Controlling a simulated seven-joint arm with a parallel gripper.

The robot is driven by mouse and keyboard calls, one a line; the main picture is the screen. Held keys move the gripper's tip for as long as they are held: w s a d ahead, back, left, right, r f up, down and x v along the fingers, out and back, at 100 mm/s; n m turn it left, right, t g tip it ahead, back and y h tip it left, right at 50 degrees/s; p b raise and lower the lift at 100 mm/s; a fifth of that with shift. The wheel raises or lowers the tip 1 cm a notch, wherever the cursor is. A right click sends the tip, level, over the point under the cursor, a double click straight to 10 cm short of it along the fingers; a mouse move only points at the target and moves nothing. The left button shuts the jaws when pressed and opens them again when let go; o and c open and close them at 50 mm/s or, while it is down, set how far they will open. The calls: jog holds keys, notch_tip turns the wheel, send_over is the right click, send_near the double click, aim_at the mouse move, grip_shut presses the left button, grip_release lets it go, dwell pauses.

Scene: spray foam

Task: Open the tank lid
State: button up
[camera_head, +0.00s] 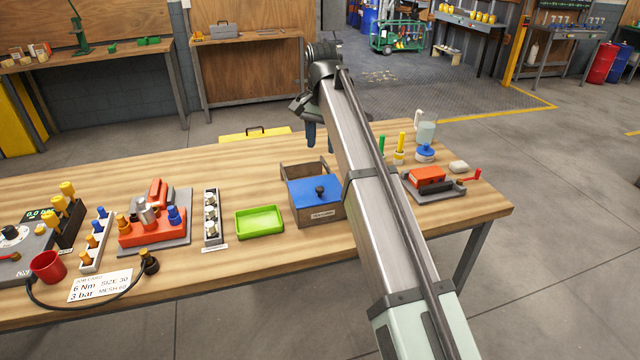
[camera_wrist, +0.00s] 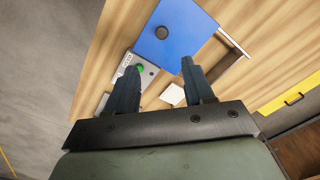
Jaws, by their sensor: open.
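A wooden box with a flat blue lid (camera_head: 318,194) stands near the middle of the table. A dark round knob (camera_head: 320,190) sits on the lid, which lies flat over the front part of the box. My arm covers the box's right side in the head view. In the wrist view the blue lid (camera_wrist: 185,25) and its knob (camera_wrist: 163,32) lie beyond my fingertips. My gripper (camera_wrist: 160,67) is open with nothing between its fingers. In the head view my gripper (camera_head: 320,138) is above and behind the box, apart from it.
A green tray (camera_head: 260,222) and a strip of fittings (camera_head: 211,217) stand left of the box. A red device (camera_head: 428,176) and a blue-based clear jar (camera_head: 426,140) stand to the right. A yellow case (camera_head: 254,134) is at the back edge.

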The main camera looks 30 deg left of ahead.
aim_at(320, 188)
jog(key=f, duration=1.3)
jog(key=shift+s+a+f, duration=0.15)
jog(key=shift+a+f, duration=0.05)
jog(key=shift+f, duration=0.05)
grip_shut()
dwell(0.4)
